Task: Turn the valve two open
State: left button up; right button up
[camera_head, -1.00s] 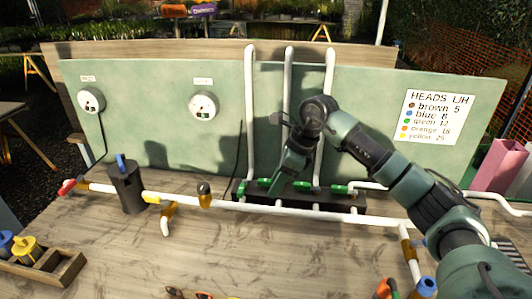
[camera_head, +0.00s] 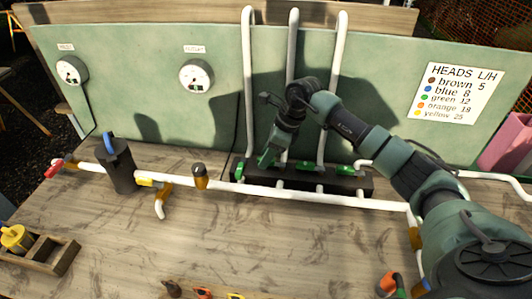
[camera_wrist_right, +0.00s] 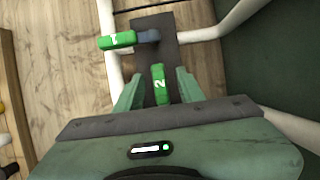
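The manifold is a black block (camera_head: 360,183) at the foot of the green panel, with green valve handles along it. In the right wrist view, the handle marked 2 (camera_wrist_right: 159,86) lies lengthwise along the block. It sits between the two fingers of my right gripper (camera_wrist_right: 158,92), with a gap visible on at least one side; firm contact cannot be told. The handle marked 1 (camera_wrist_right: 117,40) is turned crosswise, beyond the fingers. In the head view, my right gripper (camera_head: 268,158) points down at the block and largely hides handle 2. My left gripper is not in view.
White upright pipes (camera_head: 248,90) rise behind the block, close to my right arm. A white pipe (camera_head: 300,196) runs in front. Two gauges (camera_head: 196,77) and a heads sign (camera_head: 458,93) are on the panel. A black canister (camera_head: 118,168) stands left.

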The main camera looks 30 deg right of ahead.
jog(key=shift+f, duration=0.2)
jog(key=shift+a, duration=0.1)
grip_shut()
jog(key=shift+r, duration=0.1)
dwell(1.2)
